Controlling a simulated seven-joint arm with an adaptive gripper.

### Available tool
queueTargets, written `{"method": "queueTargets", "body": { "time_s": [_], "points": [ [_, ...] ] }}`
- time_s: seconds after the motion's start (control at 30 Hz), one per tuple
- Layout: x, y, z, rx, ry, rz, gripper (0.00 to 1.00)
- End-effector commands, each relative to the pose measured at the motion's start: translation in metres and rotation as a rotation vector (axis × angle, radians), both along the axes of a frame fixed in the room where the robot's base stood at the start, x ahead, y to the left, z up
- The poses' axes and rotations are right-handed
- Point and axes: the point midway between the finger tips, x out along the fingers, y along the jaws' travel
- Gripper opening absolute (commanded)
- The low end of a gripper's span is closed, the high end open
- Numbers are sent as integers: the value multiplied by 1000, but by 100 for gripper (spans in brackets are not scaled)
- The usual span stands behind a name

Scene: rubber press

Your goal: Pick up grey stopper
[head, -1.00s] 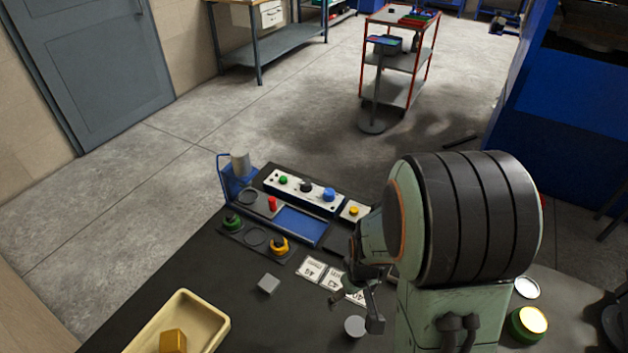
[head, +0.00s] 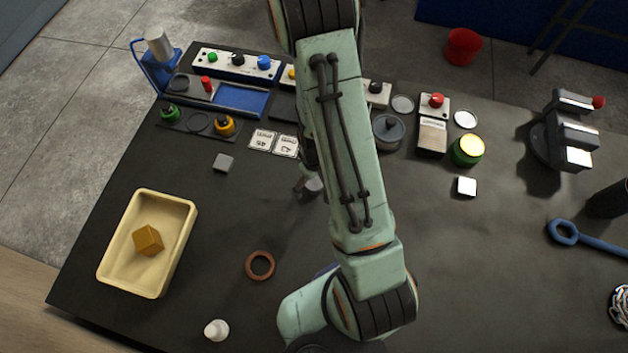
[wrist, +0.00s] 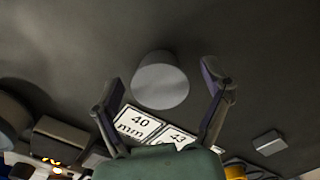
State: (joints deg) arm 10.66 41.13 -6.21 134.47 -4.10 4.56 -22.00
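The grey stopper (wrist: 160,82) is a short, smooth grey cylinder on the dark table. In the wrist view it stands between the two spread fingers of my gripper (wrist: 163,76), with space on both sides. In the head view the stopper (head: 314,186) shows beside a fingertip of my gripper (head: 304,181), and my arm hides part of the area. My gripper is open and empty. I cannot tell how high the fingertips are above the table.
White cards marked 40 mm and 43 (head: 273,142) lie behind the stopper. A small grey block (head: 223,162) lies to the left, and a brown ring (head: 260,265) lies nearer. Control panels (head: 238,66) line the back.

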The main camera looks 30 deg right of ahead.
Motion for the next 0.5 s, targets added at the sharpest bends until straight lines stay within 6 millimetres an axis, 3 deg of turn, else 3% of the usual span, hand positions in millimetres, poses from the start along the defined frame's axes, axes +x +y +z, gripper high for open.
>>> {"method": "queueTargets", "body": {
  "time_s": [0.03, 0.2, 0.5],
  "points": [
    [0, 0, 0, 0, 0, 0, 66],
    [0, 0, 0, 0, 0, 0, 13],
    [0, 0, 1, 0, -1, 0, 12]
  ]
}}
